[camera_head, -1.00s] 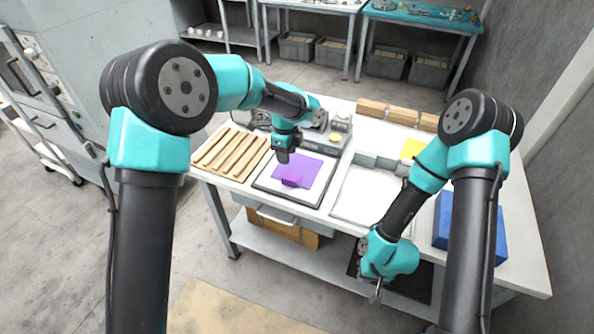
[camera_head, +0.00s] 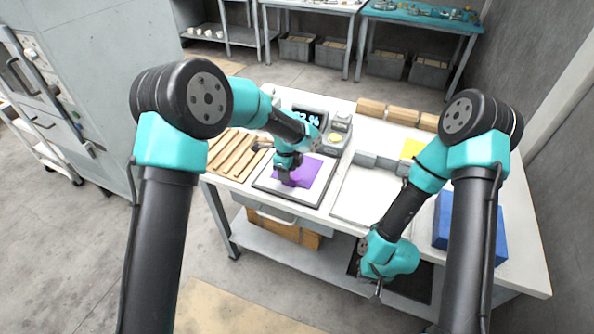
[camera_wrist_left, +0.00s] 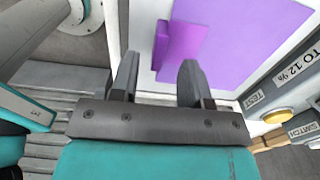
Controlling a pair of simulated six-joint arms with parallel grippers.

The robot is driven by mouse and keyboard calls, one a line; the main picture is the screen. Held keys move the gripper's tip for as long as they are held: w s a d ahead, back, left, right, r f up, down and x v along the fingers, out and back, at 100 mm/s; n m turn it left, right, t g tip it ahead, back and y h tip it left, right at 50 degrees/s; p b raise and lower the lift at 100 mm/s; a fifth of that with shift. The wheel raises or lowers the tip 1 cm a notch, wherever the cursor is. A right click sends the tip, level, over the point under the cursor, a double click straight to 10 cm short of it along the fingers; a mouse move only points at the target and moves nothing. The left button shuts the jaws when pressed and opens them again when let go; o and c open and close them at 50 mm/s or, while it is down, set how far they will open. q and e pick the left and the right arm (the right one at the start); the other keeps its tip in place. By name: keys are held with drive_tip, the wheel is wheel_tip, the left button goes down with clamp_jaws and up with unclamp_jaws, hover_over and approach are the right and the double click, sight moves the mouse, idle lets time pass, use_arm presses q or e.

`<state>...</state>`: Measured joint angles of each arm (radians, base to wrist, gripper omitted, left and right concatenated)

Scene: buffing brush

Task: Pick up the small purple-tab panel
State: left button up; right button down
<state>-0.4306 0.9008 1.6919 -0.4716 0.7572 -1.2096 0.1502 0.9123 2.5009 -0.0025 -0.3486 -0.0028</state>
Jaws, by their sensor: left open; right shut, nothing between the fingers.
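The purple panel (camera_head: 312,168) lies on a white-topped plate with a dark rim (camera_head: 262,186) on the table. In the left wrist view the panel (camera_wrist_left: 220,40) shows its raised purple tab (camera_wrist_left: 161,42) just beyond the gap between my fingers. My left gripper (camera_head: 285,175) is over the near-left part of the panel. In the left wrist view my left gripper (camera_wrist_left: 157,75) is open, with nothing between its fingers. In the head view it hides most of the tab. My right gripper (camera_head: 377,292) is shut and empty, low at the table's front edge, away from the panel.
Wooden slats (camera_head: 236,155) lie left of the plate. To the right are a white tray (camera_head: 362,205) and a blue block (camera_head: 442,222). Wooden blocks (camera_head: 371,108) line the back.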

sight(304, 176)
use_arm(q)
drive_tip(key=shift+s+d+f, duration=0.1)
drive_tip(key=shift+f, duration=1.75)
drive_tip(key=shift+c, duration=0.3)
clamp_jaws()
